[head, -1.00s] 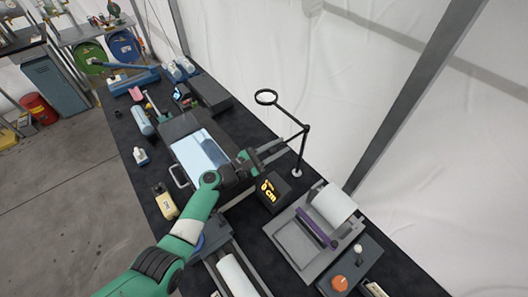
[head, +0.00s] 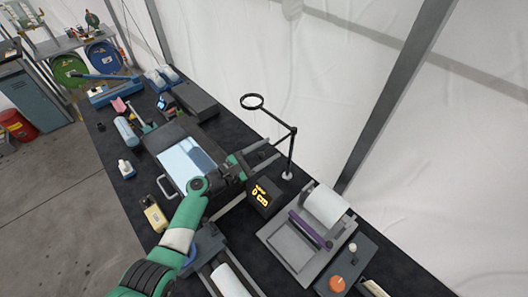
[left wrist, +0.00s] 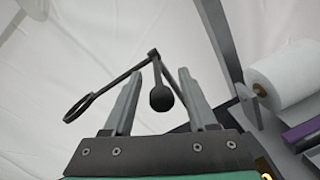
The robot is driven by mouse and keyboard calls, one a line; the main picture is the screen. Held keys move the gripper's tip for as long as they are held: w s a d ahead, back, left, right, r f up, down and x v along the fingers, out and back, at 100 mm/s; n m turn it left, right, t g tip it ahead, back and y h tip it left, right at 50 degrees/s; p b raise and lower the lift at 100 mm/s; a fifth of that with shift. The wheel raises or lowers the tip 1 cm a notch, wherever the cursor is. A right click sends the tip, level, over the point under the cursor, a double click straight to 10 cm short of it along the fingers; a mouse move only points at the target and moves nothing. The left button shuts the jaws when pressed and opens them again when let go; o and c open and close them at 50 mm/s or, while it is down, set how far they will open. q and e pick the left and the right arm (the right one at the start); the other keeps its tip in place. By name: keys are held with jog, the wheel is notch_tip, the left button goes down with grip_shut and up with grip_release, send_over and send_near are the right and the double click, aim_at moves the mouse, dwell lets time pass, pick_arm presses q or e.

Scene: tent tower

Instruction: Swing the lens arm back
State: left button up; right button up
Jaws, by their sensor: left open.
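The black lens arm stands at the back edge of the table in the head view. Its lens ring (head: 252,101) hangs out to the left from a jointed bar (head: 276,120) on an upright post (head: 291,155) with a pale round foot. My left gripper (head: 272,150) is open, its two grey fingers pointing at the post. In the left wrist view the lens ring (left wrist: 80,107) is left of the fingers, and a dark round knob (left wrist: 160,98) shows between the open fingers (left wrist: 160,74). I cannot tell whether they touch it. My right gripper is out of view.
A black box with a yellow "0 cm" display (head: 262,197) stands just below my left gripper. A grey tray with a purple bar (head: 310,230) and a white roll (head: 327,205) is to the right. A pale-blue-topped device (head: 185,162) lies left. White tent wall rises behind.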

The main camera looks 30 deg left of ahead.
pick_arm(q)
jog(key=shift+s+a+r, duration=0.1)
jog(key=shift+s+a, duration=0.1)
jog(key=shift+s, duration=0.1)
jog(key=p+v, duration=0.3)
jog(key=v, duration=0.8)
jog(key=shift+d, duration=0.15)
